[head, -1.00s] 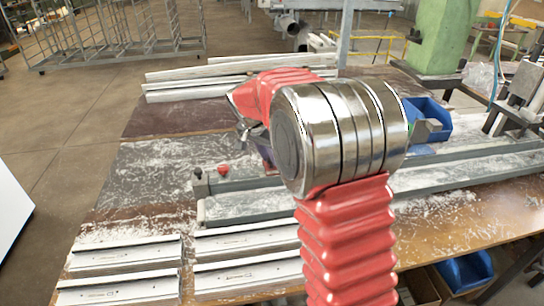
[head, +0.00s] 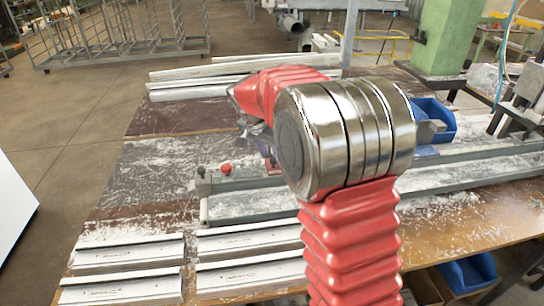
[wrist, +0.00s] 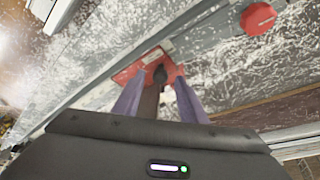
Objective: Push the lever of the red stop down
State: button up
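The red stop (wrist: 130,70) sits on a grey rail in the wrist view, with a red plate and a dark lever (wrist: 160,74). The lever rises toward the camera between my fingers. My gripper (wrist: 156,90) has its two purple fingers apart, one on each side of the lever. I cannot tell whether either finger touches it.
A red round knob (wrist: 258,18) lies off to the right in the wrist view; it also shows in the head view (head: 226,169) near the rail's end. White profiles (head: 130,252) lie at the bench front, others (head: 200,84) at the back. A blue bin (head: 438,118) stands right.

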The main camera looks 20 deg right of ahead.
jog(key=v, duration=1.2)
jog(key=shift+a+r, duration=0.15)
jog(key=shift+r, duration=0.05)
jog(key=s+a+f+n+y, duration=0.1)
jog(key=s+a+f+n, duration=0.2)
jog(key=s+f+n, duration=0.25)
jog(key=s+a+n+t+y, duration=0.1)
jog(key=s+a+n, duration=0.1)
jog(key=s, duration=1)
jog(key=s+a+n+t+y, duration=0.1)
jog(key=s+a+n+t, duration=0.1)
jog(key=s, duration=1.1)
jog(key=shift+s+n+y, duration=0.2)
jog(key=shift+n+y, duration=0.1)
jog(key=shift+n, duration=0.55)
